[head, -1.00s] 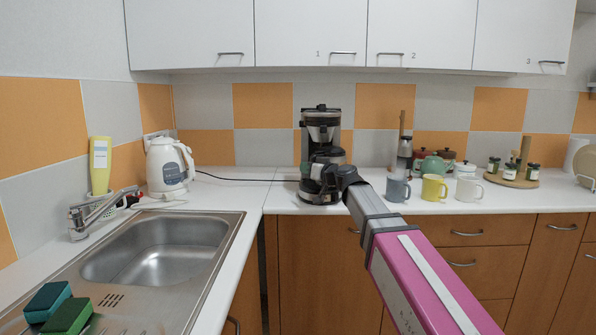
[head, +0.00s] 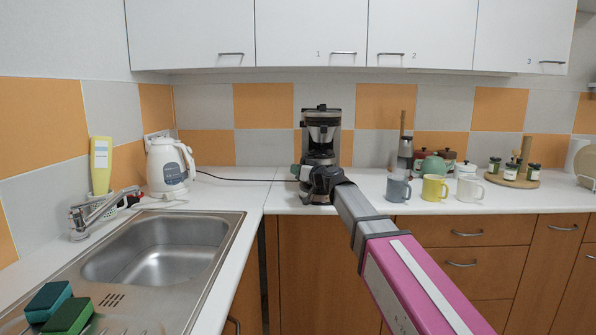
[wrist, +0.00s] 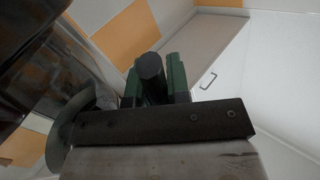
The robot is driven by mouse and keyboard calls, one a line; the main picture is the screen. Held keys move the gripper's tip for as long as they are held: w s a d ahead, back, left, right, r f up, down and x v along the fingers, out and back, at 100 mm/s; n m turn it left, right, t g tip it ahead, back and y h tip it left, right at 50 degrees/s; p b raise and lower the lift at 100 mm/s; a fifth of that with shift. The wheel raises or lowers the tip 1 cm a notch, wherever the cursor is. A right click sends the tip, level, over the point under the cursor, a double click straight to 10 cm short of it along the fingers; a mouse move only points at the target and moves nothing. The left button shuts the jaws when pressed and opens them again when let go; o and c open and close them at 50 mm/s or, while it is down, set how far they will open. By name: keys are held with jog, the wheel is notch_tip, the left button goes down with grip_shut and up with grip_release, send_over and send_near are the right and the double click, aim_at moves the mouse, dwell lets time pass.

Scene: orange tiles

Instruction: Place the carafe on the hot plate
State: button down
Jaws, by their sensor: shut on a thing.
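The black and silver coffee maker (head: 322,117) stands upright on the counter against the tiles. The dark carafe (head: 318,157) shows at the machine's lower front, below the filter part, partly covered by my gripper (head: 312,178). In the wrist view my gripper (wrist: 157,82) has its green fingers shut around a dark upright handle, the carafe's handle (wrist: 151,70). A large shiny dark surface fills the left of that view, close to the fingers. The hot plate is hidden behind my gripper, so I cannot tell whether the carafe touches it.
A grey mug (head: 398,188), a yellow mug (head: 434,188) and a white mug (head: 469,189) stand right of my arm. A white kettle (head: 168,167) stands left, beyond the sink (head: 160,250). Counter between kettle and coffee maker is clear except for a black cord.

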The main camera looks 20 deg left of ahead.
jog(key=c, duration=1.1)
grip_release()
jog(key=shift+f, duration=0.1)
jog(key=v, duration=1.2)
jog(key=s+d+f+m+g+h, duration=0.1)
jog(key=d+f+h, duration=0.1)
jog(key=d+f, duration=0.5)
jog(key=s+d+f+m+g+h, duration=0.1)
jog(key=d+f+m+g+h, duration=0.15)
jog(key=f, duration=0.85)
jog(key=s+d+f+g+h, duration=0.1)
jog(key=d+f+h, duration=0.2)
jog(key=d+f, duration=0.45)
jog(key=s+d+f+m+g+h, duration=0.2)
jog(key=s+d+f, duration=0.4)
jog(key=d+f, duration=0.3)
jog(key=s+d+f+m+g+h, duration=0.3)
jog(key=s+d+f, duration=0.4)
jog(key=d+f, duration=0.3)
jog(key=f+m+h, duration=0.1)
jog(key=h, duration=0.1)
jog(key=shift+d+f+h, duration=0.25)
jog(key=shift+h, duration=0.1)
